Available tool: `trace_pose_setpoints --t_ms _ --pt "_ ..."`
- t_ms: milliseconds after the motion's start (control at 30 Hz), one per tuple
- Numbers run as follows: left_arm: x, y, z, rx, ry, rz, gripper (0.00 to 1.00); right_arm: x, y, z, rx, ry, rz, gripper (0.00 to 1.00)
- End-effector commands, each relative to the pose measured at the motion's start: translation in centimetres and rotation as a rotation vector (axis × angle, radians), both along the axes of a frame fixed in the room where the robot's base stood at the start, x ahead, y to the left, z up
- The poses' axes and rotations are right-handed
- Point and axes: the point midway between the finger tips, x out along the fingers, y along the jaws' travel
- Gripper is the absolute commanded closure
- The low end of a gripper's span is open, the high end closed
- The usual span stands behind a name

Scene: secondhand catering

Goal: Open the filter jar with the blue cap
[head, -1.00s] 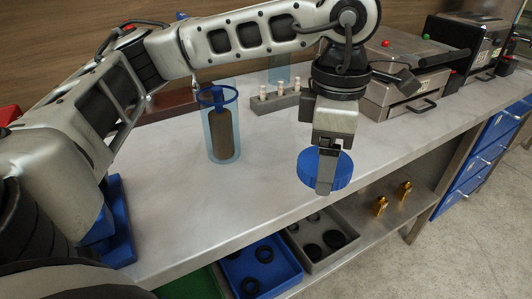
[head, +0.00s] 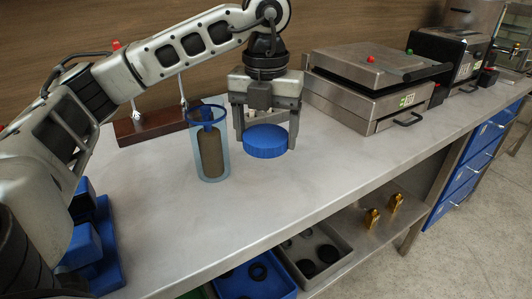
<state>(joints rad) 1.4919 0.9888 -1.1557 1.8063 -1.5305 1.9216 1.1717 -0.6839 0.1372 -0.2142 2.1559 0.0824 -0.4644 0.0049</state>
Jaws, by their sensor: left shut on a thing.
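The filter jar (head: 222,165) stands upright on the steel counter, a clear bluish cylinder with a blue ring (head: 206,113) around its top. A brown filter (head: 210,152) with a blue top piece stands inside it. The blue cap (head: 265,141), a wide ribbed disc, is off the jar, to its right. My left gripper (head: 266,144) points down and is shut on the cap, one finger on each side. The cap is level and low over the counter; I cannot tell whether it touches. My right gripper is not in view.
A steel press (head: 365,85) stands at the back right. A dark wooden stand (head: 148,128) is behind the jar. Below the counter are a blue bin (head: 232,284), a grey bin (head: 338,250) and brass fittings (head: 371,218). The counter front (head: 330,180) is clear.

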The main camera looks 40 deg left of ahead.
Motion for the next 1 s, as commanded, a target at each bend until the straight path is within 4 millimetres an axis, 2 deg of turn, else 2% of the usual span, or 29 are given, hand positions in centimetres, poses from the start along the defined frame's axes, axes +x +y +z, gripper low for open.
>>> trace_pose_setpoints --t_ms 67,100,333,533,767,1000 --pt "1.7 1.1 -0.8 0.001 0.004 0.004 0.53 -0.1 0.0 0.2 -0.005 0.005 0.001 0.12" --pt "2.2 1.4 -1.9 0.000 0.004 0.002 0.53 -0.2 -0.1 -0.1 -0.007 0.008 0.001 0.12" --pt "4.5 2.8 -5.1 0.000 0.001 -0.002 0.53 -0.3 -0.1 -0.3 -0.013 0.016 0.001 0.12" --pt "5.4 3.4 -6.5 0.000 0.001 -0.001 0.53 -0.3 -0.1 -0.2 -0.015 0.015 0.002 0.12" --pt "5.5 3.5 -9.4 0.000 0.001 -0.003 0.53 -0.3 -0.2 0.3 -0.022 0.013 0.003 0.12" --pt "5.5 3.5 -9.7 0.000 -0.002 -0.002 0.53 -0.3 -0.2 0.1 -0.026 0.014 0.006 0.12"
